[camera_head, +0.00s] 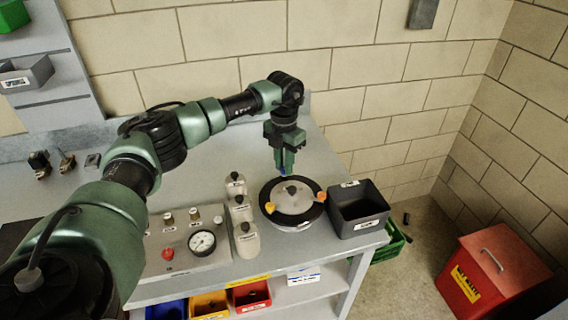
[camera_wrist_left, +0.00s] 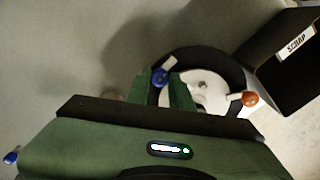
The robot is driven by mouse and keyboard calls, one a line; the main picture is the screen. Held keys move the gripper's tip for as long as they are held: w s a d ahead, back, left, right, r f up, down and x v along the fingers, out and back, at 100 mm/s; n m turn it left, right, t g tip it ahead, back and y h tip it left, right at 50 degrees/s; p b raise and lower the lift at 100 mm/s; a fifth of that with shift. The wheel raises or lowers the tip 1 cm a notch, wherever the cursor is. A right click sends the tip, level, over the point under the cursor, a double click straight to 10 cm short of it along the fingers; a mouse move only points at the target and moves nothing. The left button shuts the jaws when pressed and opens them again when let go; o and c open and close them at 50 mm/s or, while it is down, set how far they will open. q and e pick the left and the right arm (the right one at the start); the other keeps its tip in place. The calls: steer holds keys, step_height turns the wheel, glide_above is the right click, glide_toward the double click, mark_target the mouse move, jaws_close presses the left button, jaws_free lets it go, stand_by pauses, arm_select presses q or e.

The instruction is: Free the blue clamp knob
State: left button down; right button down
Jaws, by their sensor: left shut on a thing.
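The blue clamp knob (camera_wrist_left: 161,77) sits at the far edge of a round pale plate with a black rim (camera_head: 303,218). It shows only as a small blue spot in the head view (camera_head: 283,176). My left gripper (camera_wrist_left: 167,90) reaches down over the rim and its fingers are shut on the blue knob; the fingers partly hide it. An orange knob (camera_head: 321,196) is on the right side of the rim, and it also shows in the wrist view (camera_wrist_left: 250,99). A yellow knob (camera_head: 270,207) is at the front left. My right gripper is out of view.
A dark scrap bin (camera_head: 358,222) stands close to the right of the plate. Several pale bottles (camera_head: 246,240) stand to its left, beside a gauge panel (camera_head: 185,250). A red bin (camera_head: 490,275) is on the floor. The bench behind the bottles is clear.

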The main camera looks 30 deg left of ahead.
arm_select(q)
steer(key=c, duration=1.3)
jaws_free()
steer(key=shift+o, duration=0.2)
step_height(320, 180, up, 8)
steer(key=shift+f+b, duration=0.1)
steer(key=shift+b, duration=0.85)
